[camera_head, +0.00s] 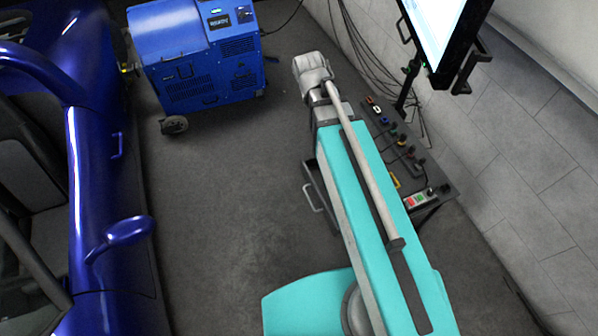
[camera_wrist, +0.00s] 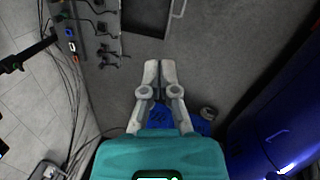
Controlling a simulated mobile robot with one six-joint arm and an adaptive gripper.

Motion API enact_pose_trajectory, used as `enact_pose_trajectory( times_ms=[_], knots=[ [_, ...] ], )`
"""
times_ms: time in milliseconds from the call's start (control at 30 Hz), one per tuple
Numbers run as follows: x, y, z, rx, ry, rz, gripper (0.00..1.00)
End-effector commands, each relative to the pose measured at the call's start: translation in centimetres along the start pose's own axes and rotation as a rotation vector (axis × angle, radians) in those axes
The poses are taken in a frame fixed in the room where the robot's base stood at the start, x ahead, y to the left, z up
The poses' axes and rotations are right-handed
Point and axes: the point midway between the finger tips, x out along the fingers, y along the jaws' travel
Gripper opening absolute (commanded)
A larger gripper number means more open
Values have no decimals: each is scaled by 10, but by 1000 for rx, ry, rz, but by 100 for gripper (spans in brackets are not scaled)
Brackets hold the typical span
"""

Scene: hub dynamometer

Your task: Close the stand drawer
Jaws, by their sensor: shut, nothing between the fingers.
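The stand drawer (camera_head: 322,190) is a dark, shallow box that sticks out from the left side of the stand (camera_head: 436,192). Its light bar handle (camera_head: 313,198) is on the outer left edge. My teal arm hides part of the drawer and stand in the head view. In the wrist view the open drawer (camera_wrist: 146,17) is at the top, with its handle (camera_wrist: 178,8) on the right side. My gripper (camera_wrist: 160,64) has its fingers together and empty, below the drawer in that picture and apart from it. The fingers are not clear in the head view.
Several small tools and a red-green control box (camera_head: 419,199) lie on the stand. A monitor (camera_head: 437,25) and hanging cables are by the right wall. A blue wheeled machine (camera_head: 195,60) and a blue car (camera_head: 90,190) stand left. The grey floor between is clear.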

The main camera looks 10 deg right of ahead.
Motion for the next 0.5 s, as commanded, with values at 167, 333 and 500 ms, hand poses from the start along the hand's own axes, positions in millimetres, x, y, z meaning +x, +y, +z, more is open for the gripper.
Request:
enact_pose_trajectory(
  times_ms=[167,333,500],
  knots=[
    [38,-7,-17,-84,-15,33,0],
    [65,-12,-31,-166,-31,64,0],
    [91,-18,-45,-246,-48,94,0]
  ],
)
